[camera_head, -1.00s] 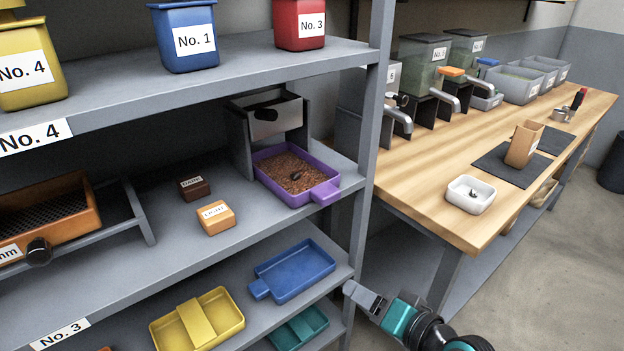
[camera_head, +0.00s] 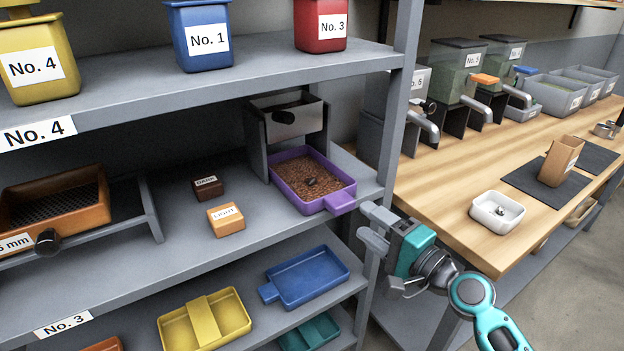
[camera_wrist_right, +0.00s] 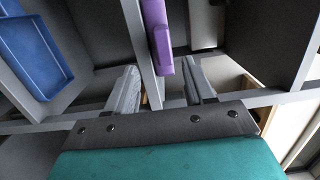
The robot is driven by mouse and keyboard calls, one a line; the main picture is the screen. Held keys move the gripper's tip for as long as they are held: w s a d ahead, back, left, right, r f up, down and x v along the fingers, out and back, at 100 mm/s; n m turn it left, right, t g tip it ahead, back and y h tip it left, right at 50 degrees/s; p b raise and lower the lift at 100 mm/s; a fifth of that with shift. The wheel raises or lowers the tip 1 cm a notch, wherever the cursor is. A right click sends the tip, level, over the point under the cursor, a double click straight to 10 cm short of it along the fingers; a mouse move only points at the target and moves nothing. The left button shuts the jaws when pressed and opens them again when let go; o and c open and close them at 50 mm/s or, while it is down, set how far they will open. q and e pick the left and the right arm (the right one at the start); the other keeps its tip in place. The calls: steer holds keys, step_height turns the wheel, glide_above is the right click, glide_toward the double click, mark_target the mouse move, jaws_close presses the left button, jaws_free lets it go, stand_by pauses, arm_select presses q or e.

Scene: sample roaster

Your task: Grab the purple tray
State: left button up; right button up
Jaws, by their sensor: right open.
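The purple tray (camera_head: 293,174) sits on the middle shelf (camera_head: 110,262), partly under a metal chute. It holds brown beans and a small dark object, and its handle (camera_head: 341,200) points toward the shelf's front right edge. My right gripper (camera_head: 368,226) is open and empty, just right of and below the handle, apart from it in the head view. In the right wrist view the purple handle (camera_wrist_right: 158,50) shows beyond and between the open fingers (camera_wrist_right: 160,88). My left gripper is not in view.
A shelf post (camera_head: 392,120) stands close to the handle and my right gripper. A blue tray (camera_head: 306,278) and a yellow tray (camera_head: 205,320) lie on the lower shelf. Blocks labelled dark (camera_head: 207,188) and light (camera_head: 226,219) stand left of the purple tray. A wooden bench (camera_head: 455,190) is at right.

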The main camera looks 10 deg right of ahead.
mark_target(355, 205)
steer(key=shift+d+r+p+x, duration=0.1)
steer(key=shift+d+p+x, duration=0.05)
steer(key=shift+x, duration=0.8)
steer(key=shift+d+r+p+x, duration=0.1)
steer(key=shift+r+p+x, duration=0.1)
steer(key=shift+x, duration=0.75)
steer(key=shift+d+r+p+x, duration=0.1)
steer(key=shift+d+p+x, duration=0.05)
steer(key=shift+x, duration=0.8)
steer(key=shift+w, duration=0.2)
steer(key=shift+c, duration=0.3)
jaws_close()
